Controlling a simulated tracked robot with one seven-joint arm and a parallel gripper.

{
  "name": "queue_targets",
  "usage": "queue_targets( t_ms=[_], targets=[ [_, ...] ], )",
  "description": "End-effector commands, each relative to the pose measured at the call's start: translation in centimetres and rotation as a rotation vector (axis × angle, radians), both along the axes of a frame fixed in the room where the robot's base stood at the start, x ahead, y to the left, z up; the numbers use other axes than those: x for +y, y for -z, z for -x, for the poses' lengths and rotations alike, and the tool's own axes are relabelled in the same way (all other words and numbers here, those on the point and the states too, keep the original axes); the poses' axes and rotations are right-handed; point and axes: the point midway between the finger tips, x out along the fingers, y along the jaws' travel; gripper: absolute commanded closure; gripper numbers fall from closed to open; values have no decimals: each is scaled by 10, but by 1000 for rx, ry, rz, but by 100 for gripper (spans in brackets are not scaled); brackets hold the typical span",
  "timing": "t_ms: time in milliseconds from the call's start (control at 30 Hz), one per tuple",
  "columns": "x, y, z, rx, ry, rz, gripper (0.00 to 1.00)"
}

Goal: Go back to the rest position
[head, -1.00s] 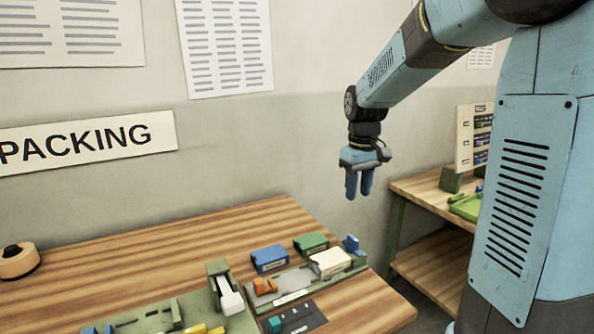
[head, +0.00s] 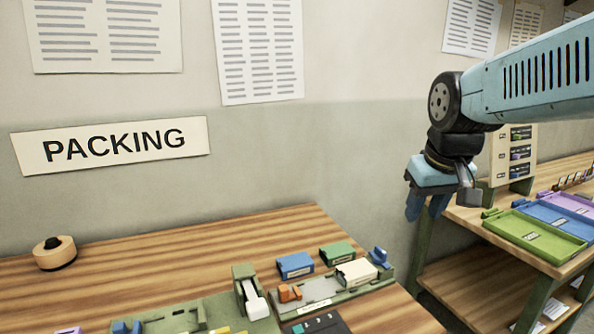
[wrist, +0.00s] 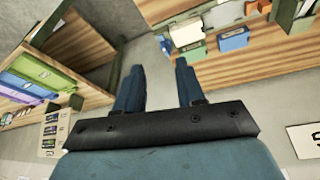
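My gripper (head: 426,208) hangs fingers-down in the air, beyond the right edge of the packing table (head: 210,248). In the wrist view its two fingers (wrist: 159,66) stand apart, with nothing between them. It touches nothing in view. My arm reaches in from the right side of the head view, its end link nearly level.
The packing table holds a blue box (head: 295,265), a green box (head: 337,253), a cream box (head: 357,271) and a tape roll (head: 55,253). A second bench at right carries a green tray (head: 537,235), a blue tray (head: 560,217) and a card rack (head: 514,160).

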Motion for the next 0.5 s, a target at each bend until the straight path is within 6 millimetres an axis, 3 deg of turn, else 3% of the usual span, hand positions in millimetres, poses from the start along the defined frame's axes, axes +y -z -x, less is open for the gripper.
queue_targets(
  t_ms=[300, 500],
  targets=[
    [-3, 1, 49, -108, 76, -41, 62],
    [-4, 4, 64, -142, 102, -58, 62]
  ],
)
